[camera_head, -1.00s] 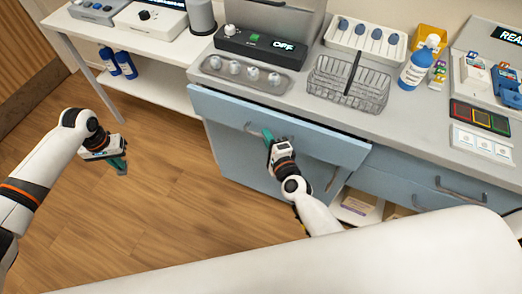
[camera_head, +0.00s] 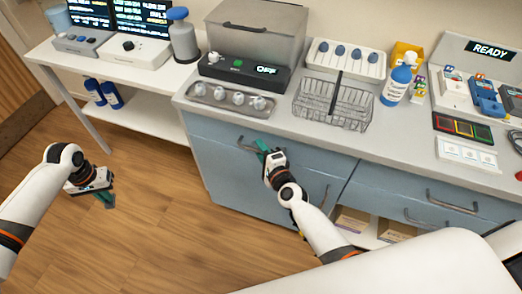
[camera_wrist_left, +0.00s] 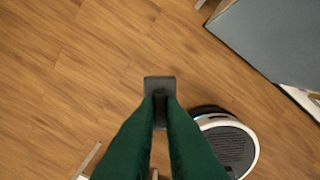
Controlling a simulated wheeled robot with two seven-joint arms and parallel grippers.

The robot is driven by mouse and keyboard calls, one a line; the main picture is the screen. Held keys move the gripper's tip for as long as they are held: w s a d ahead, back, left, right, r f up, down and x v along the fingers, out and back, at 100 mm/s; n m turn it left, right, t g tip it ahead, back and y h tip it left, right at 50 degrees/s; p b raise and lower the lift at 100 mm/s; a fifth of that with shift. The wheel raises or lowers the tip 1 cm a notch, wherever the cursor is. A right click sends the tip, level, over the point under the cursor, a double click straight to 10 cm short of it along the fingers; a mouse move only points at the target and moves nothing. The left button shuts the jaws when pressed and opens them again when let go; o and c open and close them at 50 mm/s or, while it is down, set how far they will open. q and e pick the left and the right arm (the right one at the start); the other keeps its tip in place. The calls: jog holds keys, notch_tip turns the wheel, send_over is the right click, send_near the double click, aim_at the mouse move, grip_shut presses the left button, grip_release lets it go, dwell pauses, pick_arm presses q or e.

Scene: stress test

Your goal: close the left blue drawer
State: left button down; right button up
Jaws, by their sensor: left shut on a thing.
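The left blue drawer (camera_head: 312,153) is in the head view, under the counter's left part. Its front looks about flush beneath the counter edge, with no open gap showing. Its grey handle (camera_head: 246,145) is at the left of the front. My right gripper (camera_head: 262,147) is at the drawer front, just right of the handle; whether its green fingers touch the front or are parted is unclear. My left gripper (camera_head: 107,200) hangs over the floor at the left, away from the drawer. In the left wrist view its green fingers are shut on a small dark grey piece (camera_wrist_left: 160,84).
A wire basket (camera_head: 333,101), a tray with knobs (camera_head: 230,99) and a spray bottle (camera_head: 397,82) stand on the counter (camera_head: 285,122). Another blue drawer (camera_head: 400,190) is at the right.

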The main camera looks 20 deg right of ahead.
jog(key=shift+r, duration=0.15)
jog(key=v, duration=1.2)
jog(key=shift+f, duration=0.2)
